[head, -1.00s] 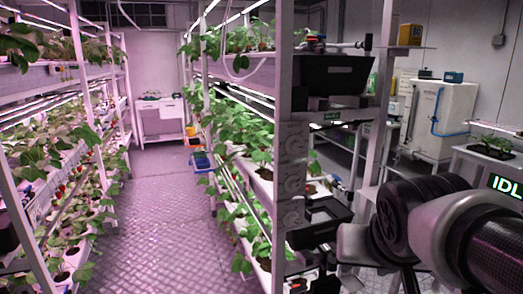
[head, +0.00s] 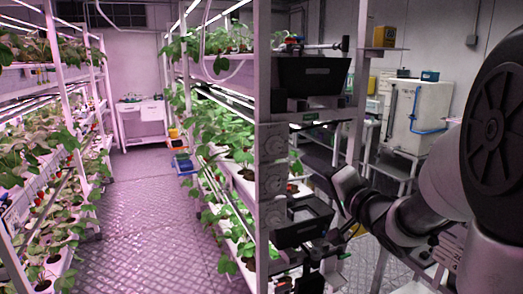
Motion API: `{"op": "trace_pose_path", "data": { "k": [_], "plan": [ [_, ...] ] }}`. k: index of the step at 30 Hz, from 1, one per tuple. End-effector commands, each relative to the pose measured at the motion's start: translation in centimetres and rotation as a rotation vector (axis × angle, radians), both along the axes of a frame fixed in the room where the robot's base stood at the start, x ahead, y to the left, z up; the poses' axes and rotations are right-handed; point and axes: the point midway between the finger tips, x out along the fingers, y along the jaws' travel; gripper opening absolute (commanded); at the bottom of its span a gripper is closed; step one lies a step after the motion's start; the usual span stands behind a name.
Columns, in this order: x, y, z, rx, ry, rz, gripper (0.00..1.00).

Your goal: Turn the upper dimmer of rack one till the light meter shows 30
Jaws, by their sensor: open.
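A pale panel on the end post of the right-hand plant rack carries round dials in a column. The upper dial (head: 272,143) is the highest, with a middle dial (head: 272,179) and a lower dial (head: 275,214) beneath it. Their markings are too small to read, and no rack number is legible. My gripper (head: 326,188) is to the right of the panel, apart from the dials. It is open, with nothing seen between its fingers. My arm reaches in from the right edge. I cannot make out a light meter or a reading.
Black bins (head: 311,76) and (head: 302,222) hang beside the dial panel, close to my gripper. A left plant rack (head: 66,85) lines the aisle. The aisle floor (head: 150,220) is clear. A white cabinet (head: 418,115) stands at the back right.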

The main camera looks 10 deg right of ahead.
Motion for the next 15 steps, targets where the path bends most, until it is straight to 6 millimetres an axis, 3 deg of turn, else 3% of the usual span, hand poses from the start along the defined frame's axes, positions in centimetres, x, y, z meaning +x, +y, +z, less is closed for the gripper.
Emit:
{"op": "trace_pose_path", "data": {
  "k": [5, 15],
  "plan": [
    [1.8, 0.7, 0.1, 0.006, -0.003, 0.007, 0.42],
    [8.7, 3.1, 0.1, 0.004, -0.002, 0.006, 0.42]
  ]
}}
